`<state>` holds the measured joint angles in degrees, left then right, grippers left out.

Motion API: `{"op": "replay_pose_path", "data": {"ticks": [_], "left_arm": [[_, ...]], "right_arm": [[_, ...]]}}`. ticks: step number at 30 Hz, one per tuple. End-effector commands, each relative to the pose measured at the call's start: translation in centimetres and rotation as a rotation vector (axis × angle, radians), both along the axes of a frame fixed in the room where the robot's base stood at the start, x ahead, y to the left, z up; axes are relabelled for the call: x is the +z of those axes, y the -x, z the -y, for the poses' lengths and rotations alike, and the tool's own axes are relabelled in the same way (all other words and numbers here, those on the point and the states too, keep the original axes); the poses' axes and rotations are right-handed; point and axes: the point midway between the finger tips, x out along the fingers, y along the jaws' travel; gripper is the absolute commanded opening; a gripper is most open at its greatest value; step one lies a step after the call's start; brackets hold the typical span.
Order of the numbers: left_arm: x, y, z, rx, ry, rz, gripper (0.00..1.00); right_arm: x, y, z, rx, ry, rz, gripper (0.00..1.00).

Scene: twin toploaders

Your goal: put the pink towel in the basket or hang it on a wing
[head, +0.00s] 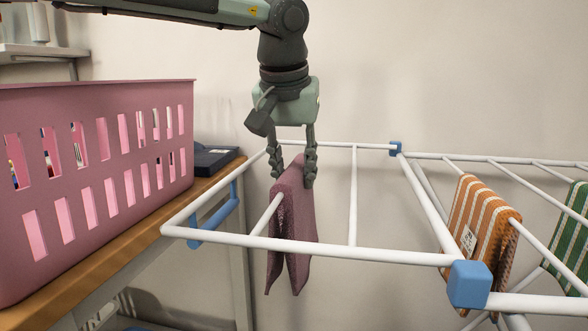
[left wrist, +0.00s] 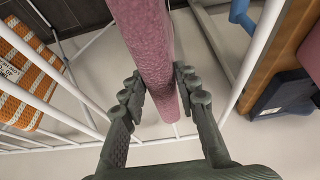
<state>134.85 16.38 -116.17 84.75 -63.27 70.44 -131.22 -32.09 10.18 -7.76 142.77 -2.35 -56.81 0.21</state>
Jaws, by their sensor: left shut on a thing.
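The pink towel (head: 293,225) hangs folded over a white rod of the drying rack's left wing (head: 340,248), with its two halves hanging down below the rod. My left gripper (head: 292,170) comes from above and is shut on the towel's top fold. In the left wrist view the pink towel (left wrist: 150,55) runs between the two fingers (left wrist: 160,95). The pink basket (head: 90,205) stands on the wooden counter at the left, with slotted walls; its inside is mostly hidden. My right gripper is not in view.
An orange striped towel (head: 480,225) and a green striped towel (head: 570,235) hang on the rack at the right. A dark flat box (head: 215,160) lies on the wooden counter (head: 130,245) behind the basket. The left wing's other rods are bare.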

Motion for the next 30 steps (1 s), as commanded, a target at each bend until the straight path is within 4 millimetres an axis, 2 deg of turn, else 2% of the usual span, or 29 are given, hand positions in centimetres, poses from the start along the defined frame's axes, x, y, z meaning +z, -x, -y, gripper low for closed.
{"op": "replay_pose_path", "data": {"ticks": [10, 11, 16, 25, 30], "left_arm": [[0.0, 0.0, 0.0, 0.0, 0.001, 0.001, 0.0], [0.0, 0.0, 0.0, 0.0, 0.001, 0.001, 0.33], [0.0, 0.0, 0.0, 0.0, 0.0, 0.001, 0.54], [0.0, 0.0, 0.0, -0.001, -0.001, -0.001, 0.54], [1.5, 0.6, -0.1, -0.001, 0.002, 0.002, 0.54]], "right_arm": [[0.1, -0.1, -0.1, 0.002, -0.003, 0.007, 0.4], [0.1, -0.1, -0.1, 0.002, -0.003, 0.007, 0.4], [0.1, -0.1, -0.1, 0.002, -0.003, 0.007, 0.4], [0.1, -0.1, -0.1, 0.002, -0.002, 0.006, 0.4], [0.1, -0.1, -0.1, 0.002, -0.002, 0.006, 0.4]]}}
